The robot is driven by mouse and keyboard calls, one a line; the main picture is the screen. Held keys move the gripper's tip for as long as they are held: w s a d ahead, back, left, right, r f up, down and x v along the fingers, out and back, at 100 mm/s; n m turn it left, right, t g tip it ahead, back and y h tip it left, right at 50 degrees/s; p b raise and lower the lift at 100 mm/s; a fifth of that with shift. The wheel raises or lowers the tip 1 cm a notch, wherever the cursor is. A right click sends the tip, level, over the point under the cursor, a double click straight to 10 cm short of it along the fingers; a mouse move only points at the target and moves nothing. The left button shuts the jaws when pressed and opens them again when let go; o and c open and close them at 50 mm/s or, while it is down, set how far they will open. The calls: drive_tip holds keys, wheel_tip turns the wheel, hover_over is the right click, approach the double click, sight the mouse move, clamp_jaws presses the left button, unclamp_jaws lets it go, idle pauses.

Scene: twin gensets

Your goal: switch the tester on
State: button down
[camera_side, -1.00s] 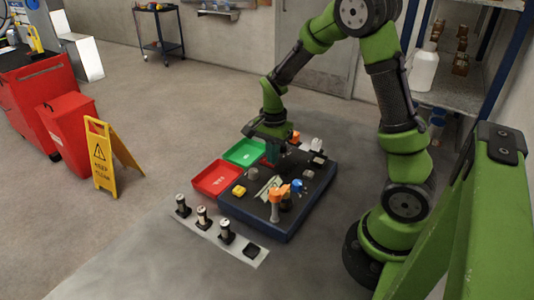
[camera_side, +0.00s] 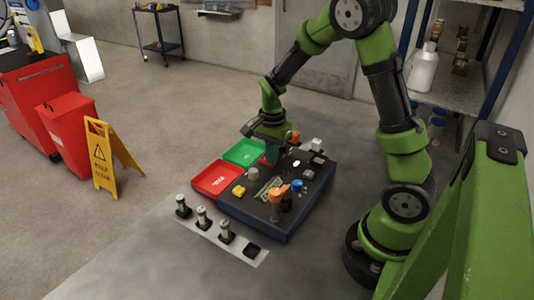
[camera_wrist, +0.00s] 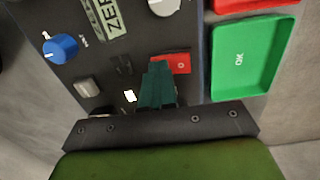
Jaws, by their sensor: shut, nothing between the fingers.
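The tester (camera_side: 258,230) is a low box with a dark top and blue sides on the floor. In the wrist view a red switch (camera_wrist: 182,63) marked with a ring shows beside my fingertips. My fingers hide part of it. My gripper (camera_wrist: 158,66) is shut and empty, its teal fingers pointing down at the panel next to the switch. In the side view my gripper (camera_side: 271,158) is over the back left part of the tester. I cannot tell whether it touches the switch. A small bright white light (camera_wrist: 130,96) shows on the panel; it also appears in the side view (camera_side: 296,163).
A blue knob (camera_wrist: 61,47), a display (camera_wrist: 106,18) and a grey button (camera_wrist: 87,87) are on the panel. A green tray (camera_wrist: 245,57) and a red tray (camera_side: 216,180) lie along its left side. Several cylinders stand on a strip (camera_side: 232,244) in front.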

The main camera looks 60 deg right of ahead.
drive_tip(key=shift+w+a+r, duration=0.1)
drive_tip(key=shift+w+a, duration=0.1)
drive_tip(key=shift+w, duration=0.3)
wheel_tip(320, 180, up, 13)
drive_tip(key=s, duration=0.3)
drive_tip(key=g, duration=0.1)
hover_over(265, 159)
drive_tip(key=f, duration=0.4)
drive_tip(key=s+f, duration=0.1)
drive_tip(key=f, duration=0.3)
drive_tip(key=s+f, duration=0.1)
drive_tip(key=f, duration=0.3)
drive_tip(key=shift+a+f, duration=0.15)
drive_tip(key=shift+f, duration=0.25)
